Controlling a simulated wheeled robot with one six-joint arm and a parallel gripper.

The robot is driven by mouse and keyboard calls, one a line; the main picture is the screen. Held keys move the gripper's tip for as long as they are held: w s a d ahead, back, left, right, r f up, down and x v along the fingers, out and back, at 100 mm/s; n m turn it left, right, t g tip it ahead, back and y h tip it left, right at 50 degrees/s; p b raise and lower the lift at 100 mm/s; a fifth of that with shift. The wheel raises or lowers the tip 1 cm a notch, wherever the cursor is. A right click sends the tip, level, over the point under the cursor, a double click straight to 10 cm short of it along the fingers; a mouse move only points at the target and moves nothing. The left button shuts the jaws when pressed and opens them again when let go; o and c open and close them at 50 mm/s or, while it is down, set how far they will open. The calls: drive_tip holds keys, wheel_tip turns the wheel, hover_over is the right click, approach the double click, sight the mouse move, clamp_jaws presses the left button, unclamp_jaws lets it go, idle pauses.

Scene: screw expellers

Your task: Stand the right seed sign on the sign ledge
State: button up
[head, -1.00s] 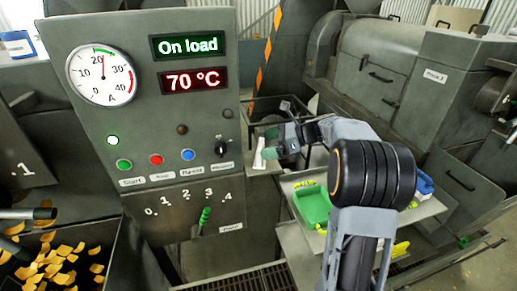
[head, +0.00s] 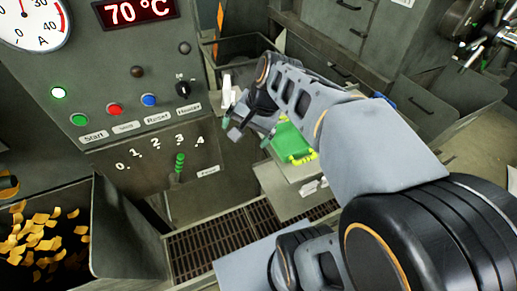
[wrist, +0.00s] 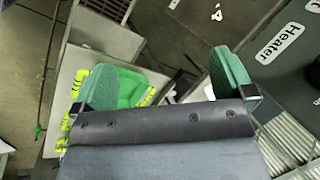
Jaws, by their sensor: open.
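My gripper (head: 247,130) is open and empty, its two green-padded fingers spread in the wrist view (wrist: 165,80). It hangs in the air to the right of the control panel. A small white upright piece (head: 226,88) stands just behind the gripper; I cannot tell if it is a seed sign. Small white tags (head: 312,187) show at the front of the pale table; no seed picture or writing on them is legible. I cannot make out the sign ledge with certainty, and my arm hides part of that area.
The green tray (head: 293,140) with yellow handles is on the pale table, close to my gripper. The control panel (head: 100,75) with buttons and a green-handled lever (head: 179,163) stands at left. A bin of yellow flakes (head: 45,235) is at lower left. A floor grating (head: 215,235) lies below.

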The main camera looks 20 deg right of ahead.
drive_tip(key=s+f+n+t+h, duration=0.2)
drive_tip(key=s+f+n+h, duration=0.1)
drive_tip(key=s+n, duration=0.3)
drive_tip(key=shift+d+n, duration=0.25)
drive_tip(key=shift+n, duration=0.95)
